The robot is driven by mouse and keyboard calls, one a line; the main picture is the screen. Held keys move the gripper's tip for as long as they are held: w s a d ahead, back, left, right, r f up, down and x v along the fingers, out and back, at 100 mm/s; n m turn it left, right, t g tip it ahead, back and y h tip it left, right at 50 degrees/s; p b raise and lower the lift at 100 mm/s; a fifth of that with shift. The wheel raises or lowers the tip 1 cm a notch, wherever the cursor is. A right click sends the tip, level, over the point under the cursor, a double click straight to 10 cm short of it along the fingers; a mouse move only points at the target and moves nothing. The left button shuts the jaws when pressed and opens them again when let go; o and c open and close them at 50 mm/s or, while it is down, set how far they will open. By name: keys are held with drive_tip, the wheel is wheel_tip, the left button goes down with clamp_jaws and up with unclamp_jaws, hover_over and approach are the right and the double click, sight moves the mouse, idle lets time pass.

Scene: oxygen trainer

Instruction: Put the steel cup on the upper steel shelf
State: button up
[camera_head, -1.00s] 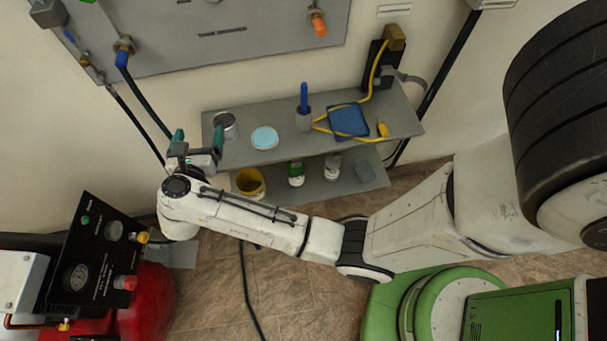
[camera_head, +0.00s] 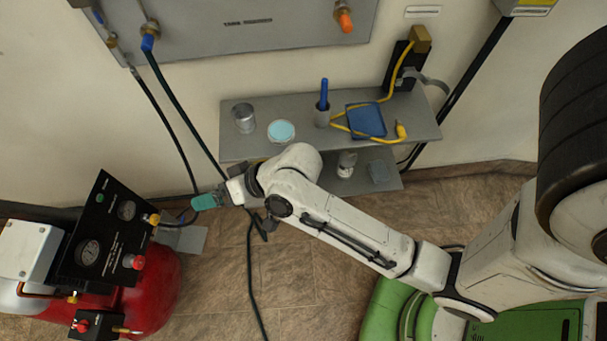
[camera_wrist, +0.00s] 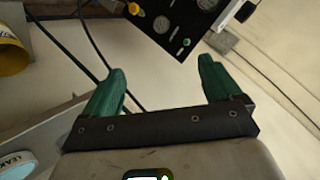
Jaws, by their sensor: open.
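The steel cup (camera_head: 243,118) stands upright near the left end of the upper steel shelf (camera_head: 300,146) in the head view. Nothing touches it. My gripper (camera_head: 208,200) is below and left of the cup, out in front of the shelf's left end and clear of it. In the wrist view the green fingers of my gripper (camera_wrist: 160,82) are spread wide with nothing between them. The cup is not visible in the wrist view.
A round blue-lidded tin (camera_head: 281,131), a dark cup with a blue marker (camera_head: 322,116), a blue tray (camera_head: 366,120) and a yellow cable share the upper shelf. A white jar (camera_head: 346,163) is on the lower shelf. A red compressor (camera_head: 150,285) and hanging hoses are at left.

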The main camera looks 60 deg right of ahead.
drive_tip(key=s+d+f+n+g+h, duration=0.2)
drive_tip(key=s+d+g, duration=0.2)
drive_tip(key=s, duration=0.6)
drive_tip(key=s+d+f+n+g+h, duration=0.2)
drive_tip(key=s+d+g, duration=0.3)
drive_tip(key=s, duration=0.5)
drive_tip(key=shift+d+h, duration=0.25)
drive_tip(key=shift+h, duration=0.35)
idle(0.3)
